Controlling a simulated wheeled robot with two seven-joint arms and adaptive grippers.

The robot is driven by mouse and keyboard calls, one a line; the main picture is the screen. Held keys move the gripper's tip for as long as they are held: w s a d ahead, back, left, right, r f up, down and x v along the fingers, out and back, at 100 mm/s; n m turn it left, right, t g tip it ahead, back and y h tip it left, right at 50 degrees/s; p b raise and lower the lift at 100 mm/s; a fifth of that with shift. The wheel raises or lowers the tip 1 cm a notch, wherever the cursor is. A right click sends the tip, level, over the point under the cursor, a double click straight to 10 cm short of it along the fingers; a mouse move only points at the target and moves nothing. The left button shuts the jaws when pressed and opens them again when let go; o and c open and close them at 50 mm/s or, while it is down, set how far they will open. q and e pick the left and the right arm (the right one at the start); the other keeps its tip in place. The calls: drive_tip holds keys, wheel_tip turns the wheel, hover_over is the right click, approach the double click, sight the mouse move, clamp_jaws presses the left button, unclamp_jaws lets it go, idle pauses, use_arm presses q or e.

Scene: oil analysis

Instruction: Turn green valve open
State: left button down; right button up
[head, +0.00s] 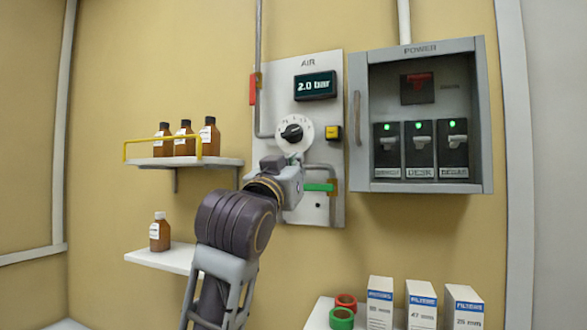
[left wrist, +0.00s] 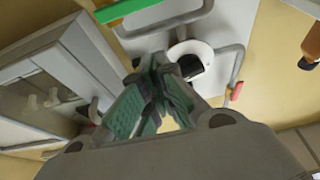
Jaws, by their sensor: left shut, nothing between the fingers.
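The green valve handle (head: 319,187) sits low on the grey AIR panel, on the pipe at the right, and lies horizontal. It also shows at the top of the left wrist view (left wrist: 126,8), apart from my fingers. My left gripper (head: 291,188) is in front of the panel's lower left part, just left of the green handle. In the left wrist view its fingers (left wrist: 156,88) are shut with nothing held. My arm and gripper hide part of the lower panel. My right gripper is not in view.
Above are a black-knobbed dial (head: 293,133), a red handle (head: 253,89), a yellow button (head: 333,133) and a 2.0 bar display (head: 315,86). The power box (head: 480,120) juts out at right. Shelves with brown bottles (head: 184,140) are at left; filter boxes (head: 421,306) stand below.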

use_arm(q)
wheel_tip(320, 180, up, 2)
drive_tip(key=p, duration=0.2)
hover_over(316, 187)
drive_tip(key=s+a, duration=0.2)
drive_tip(key=a, duration=0.1)
drive_tip(key=shift+w+d+f+p, duration=0.15)
drive_tip(key=shift+f+p, duration=0.05)
drive_tip(key=shift+f, duration=0.7)
drive_tip(key=shift+w+d+f+p, duration=0.1)
drive_tip(key=shift+w+f+p, duration=0.05)
drive_tip(key=shift+f, duration=0.75)
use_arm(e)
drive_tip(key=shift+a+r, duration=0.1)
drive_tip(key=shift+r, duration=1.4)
use_arm(q)
drive_tip(key=shift+a, duration=0.2)
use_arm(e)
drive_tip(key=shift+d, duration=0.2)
